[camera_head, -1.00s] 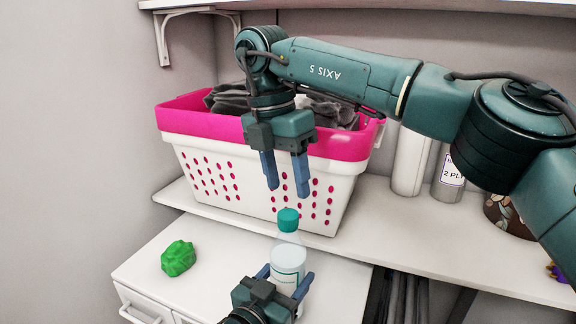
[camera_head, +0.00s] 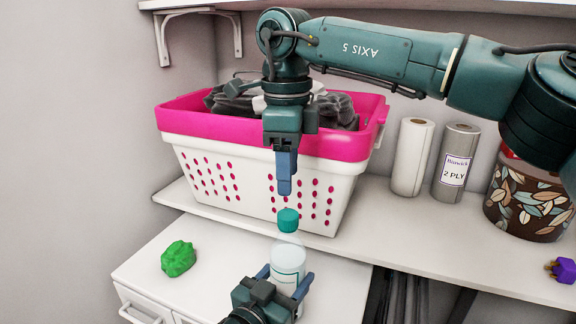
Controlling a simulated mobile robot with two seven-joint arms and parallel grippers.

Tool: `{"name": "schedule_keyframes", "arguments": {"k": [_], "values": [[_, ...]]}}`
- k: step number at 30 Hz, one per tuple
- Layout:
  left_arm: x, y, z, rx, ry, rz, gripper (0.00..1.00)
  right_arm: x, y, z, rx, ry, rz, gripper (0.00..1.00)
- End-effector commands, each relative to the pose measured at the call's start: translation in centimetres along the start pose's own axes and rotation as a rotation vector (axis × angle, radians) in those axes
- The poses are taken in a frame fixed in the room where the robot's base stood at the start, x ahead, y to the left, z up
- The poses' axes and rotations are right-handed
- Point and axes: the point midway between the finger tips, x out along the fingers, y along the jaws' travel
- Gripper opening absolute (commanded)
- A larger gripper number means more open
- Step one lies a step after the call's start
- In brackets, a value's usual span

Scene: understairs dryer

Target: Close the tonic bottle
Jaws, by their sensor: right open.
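The tonic bottle (camera_head: 289,258) is clear to white with a pale label and stands upright at the right front of the low white cabinet. Its teal cap (camera_head: 288,220) sits at the top of the neck; whether it is screwed tight I cannot tell. My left gripper (camera_head: 285,277) comes in from below, with its blue fingers on either side of the bottle's lower body, shut on it. My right gripper (camera_head: 286,187) points down, open and empty, a little above the cap. Its two fingers nearly overlap in this view, so the gap between them is hidden.
A pink and white laundry basket (camera_head: 232,178) with dark cloth stands behind the bottle on the shelf (camera_head: 385,230). A green crumpled object (camera_head: 178,258) lies left. Two paper rolls (camera_head: 411,157), a leaf-patterned tin (camera_head: 527,205) and a purple item (camera_head: 563,269) are at right.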

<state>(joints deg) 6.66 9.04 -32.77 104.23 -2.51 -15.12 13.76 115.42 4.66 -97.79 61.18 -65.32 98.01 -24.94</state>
Motion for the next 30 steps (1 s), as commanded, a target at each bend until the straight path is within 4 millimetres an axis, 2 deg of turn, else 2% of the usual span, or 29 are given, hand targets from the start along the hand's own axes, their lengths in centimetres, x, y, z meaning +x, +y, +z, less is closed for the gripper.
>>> {"name": "schedule_keyframes", "arguments": {"k": [6, 18, 23, 30], "values": [[0.0, 0.0, 0.1, -0.001, -0.002, 0.000, 0.00, -0.1, 0.0, -0.1, -0.144, -0.010, -0.002, 0.50], [0.0, 0.0, 0.1, -0.001, -0.002, 0.000, 0.00, 0.2, 0.0, -0.1, -0.153, -0.010, -0.002, 0.50], [0.0, 0.0, 0.1, -0.001, -0.002, 0.000, 0.00, 1.9, 0.0, -0.1, -0.153, -0.009, 0.000, 0.50], [0.0, 0.0, 0.1, -0.001, -0.002, 0.000, 0.00, 5.7, 0.1, -0.1, -0.152, -0.009, 0.001, 0.50]]}}
